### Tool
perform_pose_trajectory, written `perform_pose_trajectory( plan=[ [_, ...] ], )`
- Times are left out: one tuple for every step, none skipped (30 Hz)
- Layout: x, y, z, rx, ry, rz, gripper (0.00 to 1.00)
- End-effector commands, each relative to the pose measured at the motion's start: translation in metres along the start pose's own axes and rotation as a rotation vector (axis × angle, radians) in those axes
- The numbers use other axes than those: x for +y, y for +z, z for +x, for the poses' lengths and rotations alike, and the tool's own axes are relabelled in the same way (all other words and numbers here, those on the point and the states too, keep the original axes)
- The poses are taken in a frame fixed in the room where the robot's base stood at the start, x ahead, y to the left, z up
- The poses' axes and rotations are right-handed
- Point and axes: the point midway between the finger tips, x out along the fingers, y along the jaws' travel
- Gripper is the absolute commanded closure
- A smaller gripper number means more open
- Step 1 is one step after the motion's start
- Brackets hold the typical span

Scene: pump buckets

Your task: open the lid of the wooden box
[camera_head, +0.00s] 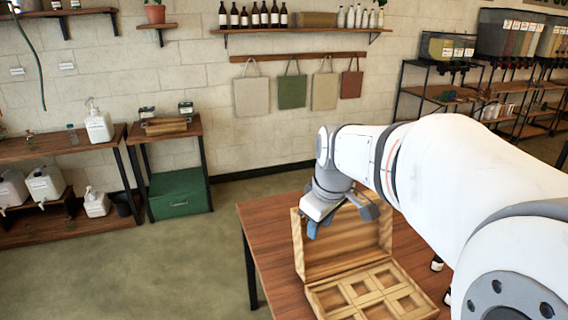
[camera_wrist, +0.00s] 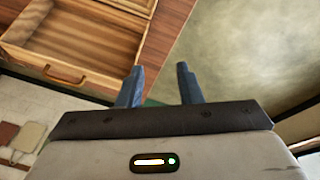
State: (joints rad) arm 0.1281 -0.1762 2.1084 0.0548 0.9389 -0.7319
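The wooden box stands on a brown table in the head view. Its lid (camera_head: 345,262) is raised, standing up behind the base. The base (camera_head: 318,297) is open and shows several square compartments. My gripper (camera_wrist: 158,82) has its two blue fingers apart, with nothing between them. In the head view it is at the raised lid's upper edge and covers part of it; I cannot tell whether it touches.
The table (camera_head: 262,222) has bare wood left of the box. Dark bottles, partly hidden by my arm, stand right of it. A green chest (camera_head: 180,195) and side shelves stand along the wall at left. The floor (camera_head: 165,270) left of the table is clear.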

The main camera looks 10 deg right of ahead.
Motion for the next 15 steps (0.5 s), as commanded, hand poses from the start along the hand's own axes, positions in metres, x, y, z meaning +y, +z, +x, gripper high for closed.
perform_pose_trajectory(
  plan=[
    [0.020,-0.013,0.000,-0.002,-0.002,-0.068,0.68],
    [0.030,-0.020,0.001,-0.001,-0.003,-0.114,0.68],
    [0.044,-0.028,0.003,0.000,-0.005,-0.175,0.68],
    [0.055,-0.035,0.005,0.001,-0.006,-0.222,0.68],
    [0.065,-0.041,0.007,0.002,-0.007,-0.268,0.68],
    [0.080,-0.048,0.009,0.004,-0.006,-0.329,0.68],
    [0.091,-0.053,0.012,0.006,-0.007,-0.376,0.68],
    [0.102,-0.058,0.015,0.007,-0.007,-0.423,0.68],
    [0.116,-0.064,0.019,0.009,-0.006,-0.484,0.68],
    [0.127,-0.069,0.022,0.011,-0.007,-0.531,0.68],
    [0.138,-0.073,0.026,0.013,-0.007,-0.577,0.68],
    [0.153,-0.077,0.031,0.015,-0.007,-0.639,0.68],
    [0.163,-0.081,0.035,0.016,-0.007,-0.685,0.68],
    [0.174,-0.083,0.040,0.017,-0.006,-0.731,0.68],
    [0.188,-0.086,0.046,0.020,-0.005,-0.789,0.68]
  ],
)
